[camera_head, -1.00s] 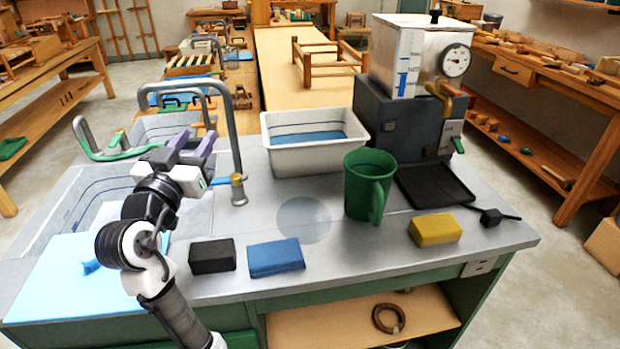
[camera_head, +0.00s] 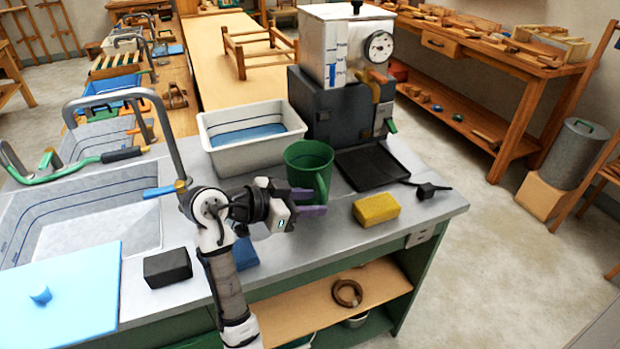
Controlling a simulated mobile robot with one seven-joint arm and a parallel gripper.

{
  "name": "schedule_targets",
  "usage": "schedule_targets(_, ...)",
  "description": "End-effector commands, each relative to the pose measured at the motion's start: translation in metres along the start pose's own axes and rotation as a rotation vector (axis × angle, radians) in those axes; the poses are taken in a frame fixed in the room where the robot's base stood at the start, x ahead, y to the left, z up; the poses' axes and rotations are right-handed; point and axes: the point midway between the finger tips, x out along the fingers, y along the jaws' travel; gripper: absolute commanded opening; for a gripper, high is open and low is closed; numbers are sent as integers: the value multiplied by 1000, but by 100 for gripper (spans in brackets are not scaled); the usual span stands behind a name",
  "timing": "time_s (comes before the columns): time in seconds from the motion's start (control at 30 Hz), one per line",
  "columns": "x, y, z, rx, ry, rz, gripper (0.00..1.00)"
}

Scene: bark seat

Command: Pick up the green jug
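The green jug (camera_head: 306,158) stands upright on the grey worktop, its handle (camera_head: 322,188) facing the front right. My gripper (camera_head: 312,202), with purple fingers, is in front of the jug's lower part and points right. The fingers look apart, with a gap between them. The upper finger overlaps the jug's lower left side in this view, and the tips are near the lower end of the handle. I cannot tell whether they touch the jug. Nothing shows held in the gripper.
A yellow sponge (camera_head: 376,209) lies right of the gripper. A black block (camera_head: 167,268) and a partly hidden blue block (camera_head: 245,253) lie near the front edge. A white tub (camera_head: 229,156) and a dark machine (camera_head: 335,110) with a black tray (camera_head: 371,168) stand behind.

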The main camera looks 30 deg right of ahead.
Motion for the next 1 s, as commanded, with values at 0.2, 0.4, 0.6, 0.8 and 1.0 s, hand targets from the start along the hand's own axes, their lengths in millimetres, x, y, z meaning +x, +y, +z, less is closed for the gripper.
schedule_targets(0.2, 15, -1, -1, -2, -1, 1, 39)
schedule_targets(0.4, 45, -4, 0, -2, -1, 2, 39)
schedule_targets(0.6, 61, -5, 1, -1, 0, -3, 39)
schedule_targets(0.8, 61, -5, 2, 0, 1, -3, 39)
schedule_targets(1.0, 61, -5, 2, 0, 1, -3, 13)
